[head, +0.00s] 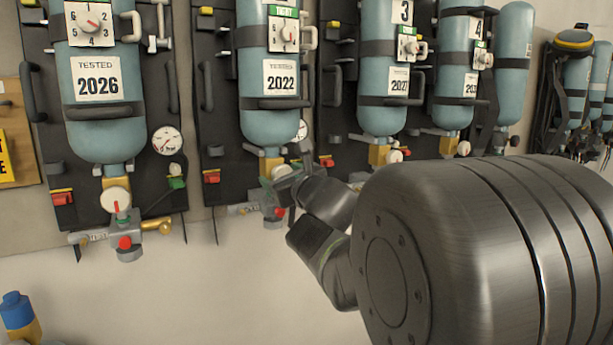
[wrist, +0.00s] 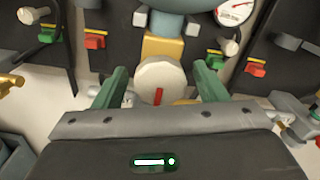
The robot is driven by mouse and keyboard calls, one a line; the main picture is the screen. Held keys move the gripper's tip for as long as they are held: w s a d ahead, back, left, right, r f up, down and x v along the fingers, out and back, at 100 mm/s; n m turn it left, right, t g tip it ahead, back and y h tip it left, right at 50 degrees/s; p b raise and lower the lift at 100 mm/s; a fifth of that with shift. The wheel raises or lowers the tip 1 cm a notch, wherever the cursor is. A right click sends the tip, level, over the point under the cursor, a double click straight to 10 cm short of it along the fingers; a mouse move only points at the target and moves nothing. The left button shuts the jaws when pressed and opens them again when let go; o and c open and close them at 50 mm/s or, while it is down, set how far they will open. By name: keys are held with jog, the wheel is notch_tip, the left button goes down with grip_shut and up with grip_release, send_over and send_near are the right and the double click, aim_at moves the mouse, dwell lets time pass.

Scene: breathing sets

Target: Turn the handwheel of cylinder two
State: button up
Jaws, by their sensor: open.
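Cylinder two (head: 268,125) is the blue-grey cylinder with the 2022 label, second from the left on the wall in the head view. Its cream handwheel (wrist: 160,80) with a red mark is in the middle of the wrist view, below a brass block (wrist: 163,47). My gripper (wrist: 159,72) is open, with one green finger on each side of the handwheel. A gap shows between each finger and the wheel's rim. In the head view my gripper (head: 278,188) is at the valve below cylinder two and hides most of the handwheel.
Cylinder one (head: 105,130) hangs to the left, with its own handwheel (head: 115,200) and valve. Cylinder three (head: 382,100) hangs to the right. A pressure gauge (wrist: 234,12) and red and green clips (wrist: 95,40) surround the valve. The wall below is clear.

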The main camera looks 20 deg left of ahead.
jog(key=shift+c, duration=0.3)
jog(key=c, duration=0.9)
jog(key=shift+c, duration=0.2)
jog(key=shift+m, duration=0.3)
